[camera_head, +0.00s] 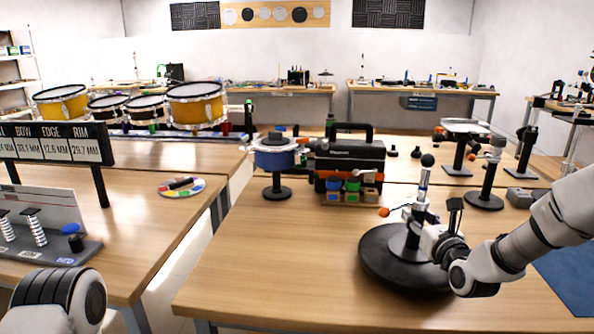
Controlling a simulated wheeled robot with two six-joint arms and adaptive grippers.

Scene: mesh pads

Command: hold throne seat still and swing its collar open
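The throne seat (378,262) is a black round disc lying flat on the front right table, underside up. A grey hub stands at its middle, and a thin post with a black ball on top (427,160) shows above it. A collar (419,207) seems to sit around the lower post; its details are too small to tell. An orange knob (384,212) sticks out left of it. My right gripper (437,238) is at the hub's right side, over the disc, and hides part of it; its finger opening is unclear. Only a rounded part of my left arm shows, bottom left.
A drum on a stand (274,157), a black case (350,160) and a small block rack (351,190) stand behind the seat. Small stands (485,190) are at the back right. A blue mat (570,275) lies right. The table left of the seat is clear.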

